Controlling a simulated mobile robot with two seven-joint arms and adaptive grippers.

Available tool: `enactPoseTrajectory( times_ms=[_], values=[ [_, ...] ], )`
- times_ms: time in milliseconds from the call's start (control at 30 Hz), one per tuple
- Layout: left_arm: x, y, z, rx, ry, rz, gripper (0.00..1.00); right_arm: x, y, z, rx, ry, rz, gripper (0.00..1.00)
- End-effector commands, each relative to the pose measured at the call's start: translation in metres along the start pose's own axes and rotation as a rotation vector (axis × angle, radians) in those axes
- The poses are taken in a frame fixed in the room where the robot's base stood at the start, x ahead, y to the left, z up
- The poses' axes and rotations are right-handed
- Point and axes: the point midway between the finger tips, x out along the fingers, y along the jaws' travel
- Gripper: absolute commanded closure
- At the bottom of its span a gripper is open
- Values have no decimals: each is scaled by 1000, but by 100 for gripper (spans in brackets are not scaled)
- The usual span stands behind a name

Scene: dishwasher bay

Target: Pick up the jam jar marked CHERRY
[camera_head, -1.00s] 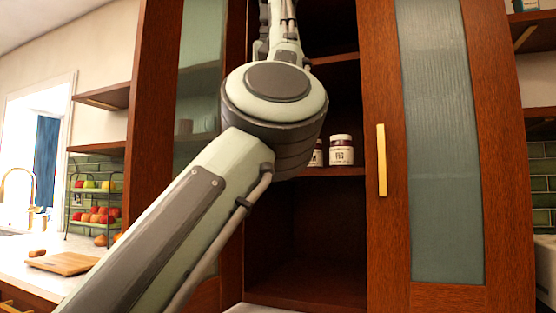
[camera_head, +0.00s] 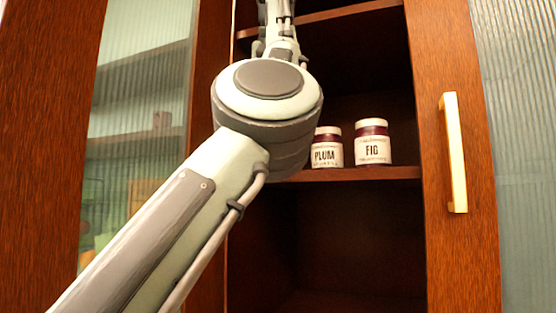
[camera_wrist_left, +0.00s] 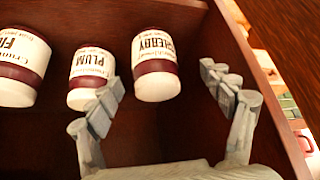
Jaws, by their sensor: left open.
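The CHERRY jam jar (camera_wrist_left: 155,60) has a white label, dark red contents and a white lid. It appears upside down in the left wrist view. My left gripper (camera_wrist_left: 160,80) is open, its two fingers on either side of the CHERRY jar's lid end in that picture; no contact is visible. The PLUM jar (camera_head: 327,147) and the FIG jar (camera_head: 372,142) stand upright on the cabinet shelf. In the left wrist view the PLUM jar (camera_wrist_left: 92,65) is close to the left-hand finger. My arm hides the CHERRY jar in the head view. My right gripper is not seen.
The jars' shelf (camera_head: 385,174) has another shelf (camera_head: 345,13) above it. A wooden door with a pale handle (camera_head: 454,150) stands at the right, and a glass-panelled section (camera_head: 140,120) at the left. The compartment below the jars looks empty.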

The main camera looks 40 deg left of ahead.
Motion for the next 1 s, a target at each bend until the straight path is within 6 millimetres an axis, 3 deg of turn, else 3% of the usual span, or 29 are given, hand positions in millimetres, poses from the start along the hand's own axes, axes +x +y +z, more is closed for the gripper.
enactPoseTrajectory(
  times_ms=[367,700,1000],
  values=[
    [28,1,1,-2,0,-1,19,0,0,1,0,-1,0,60],
    [73,8,6,-1,-1,-1,19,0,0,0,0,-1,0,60],
    [78,9,6,1,1,1,19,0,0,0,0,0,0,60]
  ],
)
